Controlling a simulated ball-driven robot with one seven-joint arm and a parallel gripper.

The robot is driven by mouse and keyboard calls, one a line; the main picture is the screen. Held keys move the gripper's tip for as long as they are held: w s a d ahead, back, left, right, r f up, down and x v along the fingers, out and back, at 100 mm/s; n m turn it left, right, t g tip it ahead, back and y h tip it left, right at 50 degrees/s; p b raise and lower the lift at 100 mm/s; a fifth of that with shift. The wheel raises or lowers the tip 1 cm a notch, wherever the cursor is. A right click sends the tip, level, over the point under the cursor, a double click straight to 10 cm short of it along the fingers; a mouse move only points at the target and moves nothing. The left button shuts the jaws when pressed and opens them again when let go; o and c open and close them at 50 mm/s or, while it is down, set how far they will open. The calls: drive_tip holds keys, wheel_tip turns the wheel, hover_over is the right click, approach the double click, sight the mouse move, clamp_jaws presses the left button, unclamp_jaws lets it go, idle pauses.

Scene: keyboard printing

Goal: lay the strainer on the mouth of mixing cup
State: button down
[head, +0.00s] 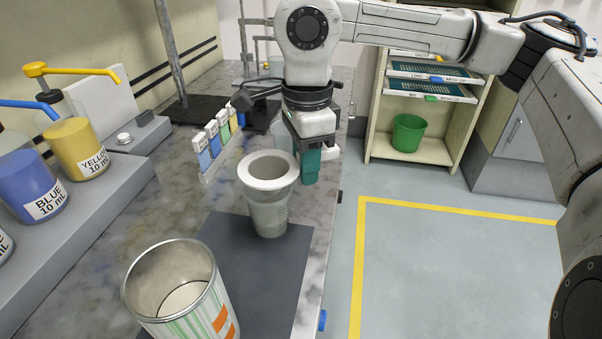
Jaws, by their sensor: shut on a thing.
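The strainer (270,164), a wide white ring with a darker bowl inside, sits level at the mouth of the mixing cup (268,217). The mixing cup is a translucent, marked cup standing upright on the dark mat. My gripper (310,172) points down at the strainer's right side, its teal fingers against the rim. It is shut on the strainer; a white piece, apparently its handle, shows to the right of the fingers. The ring hides the cup's mouth, so I cannot tell whether the strainer rests on it or hangs just above.
An open striped tin (180,292) stands in front on the dark mat (262,262). Blue (32,188) and yellow (76,145) pump bottles stand on the left ledge. Small labelled cartridges (213,138) and a clear cup (281,134) are behind. The bench edge is close on the right.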

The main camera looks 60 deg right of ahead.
drive_tip(key=s+a+r, duration=0.3)
drive_tip(key=s+r, duration=0.5)
drive_tip(key=s, duration=0.4)
drive_tip(key=shift+s+r, duration=0.3)
drive_tip(key=shift+s, duration=0.05)
drive_tip(key=c, duration=1.5)
unclamp_jaws()
drive_tip(key=shift+c, duration=0.2)
clamp_jaws()
